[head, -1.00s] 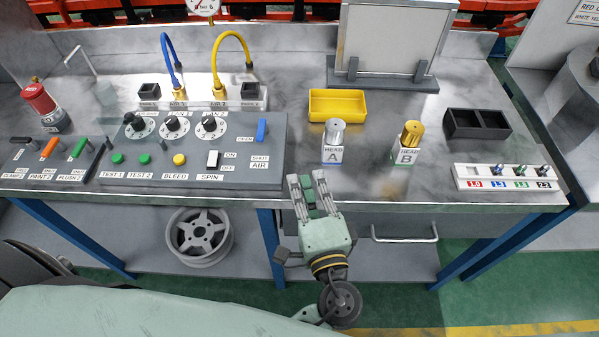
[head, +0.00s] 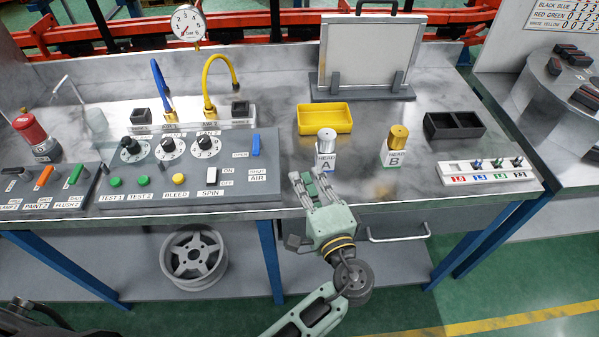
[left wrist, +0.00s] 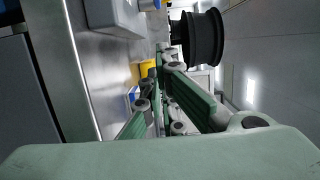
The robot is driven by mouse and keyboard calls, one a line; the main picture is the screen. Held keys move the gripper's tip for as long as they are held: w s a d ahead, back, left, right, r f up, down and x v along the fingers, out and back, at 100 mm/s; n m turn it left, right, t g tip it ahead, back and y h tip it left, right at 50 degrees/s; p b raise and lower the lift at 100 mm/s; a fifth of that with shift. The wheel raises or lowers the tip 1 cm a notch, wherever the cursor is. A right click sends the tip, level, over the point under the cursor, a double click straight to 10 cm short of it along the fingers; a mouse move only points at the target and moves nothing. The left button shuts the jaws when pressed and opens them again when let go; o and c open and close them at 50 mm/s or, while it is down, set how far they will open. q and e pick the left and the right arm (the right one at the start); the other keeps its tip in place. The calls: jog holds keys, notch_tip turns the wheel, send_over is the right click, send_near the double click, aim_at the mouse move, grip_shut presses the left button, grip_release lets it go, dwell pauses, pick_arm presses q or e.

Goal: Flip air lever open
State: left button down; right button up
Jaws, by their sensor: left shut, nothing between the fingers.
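The blue air lever (head: 256,144) stands at the right end of the grey control panel (head: 130,198). An OPEN label is to its left and SHUT and AIR labels are below it. The lever points up the picture, toward the back of the bench. My left gripper (head: 307,180) is shut and empty at the bench's front edge, in front of the head A block and to the right of and below the lever, apart from it. In the left wrist view its green fingers (left wrist: 165,100) show, but I cannot make out the lever. My right gripper is not in view.
The head A block (head: 326,163) is just beyond my fingertips, with the head B block (head: 395,158) to its right. A yellow tray (head: 324,132) lies behind them. Knobs and coloured buttons fill the panel's left part. Bare bench lies between the panel and head A.

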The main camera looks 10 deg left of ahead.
aim_at(277, 166)
pick_arm(q)
jog(key=x, duration=0.7)
jog(key=shift+w+a, duration=0.1)
jog(key=shift+w, duration=0.15)
jog(key=a+p, duration=0.2)
jog(key=a, duration=0.1)
jog(key=shift+s+a, duration=0.1)
jog(key=shift+a, duration=0.05)
jog(key=shift+s+a, duration=0.2)
jog(key=shift+a, duration=0.3)
jog(key=shift+s+a, duration=0.3)
jog(key=shift+s, duration=0.15)
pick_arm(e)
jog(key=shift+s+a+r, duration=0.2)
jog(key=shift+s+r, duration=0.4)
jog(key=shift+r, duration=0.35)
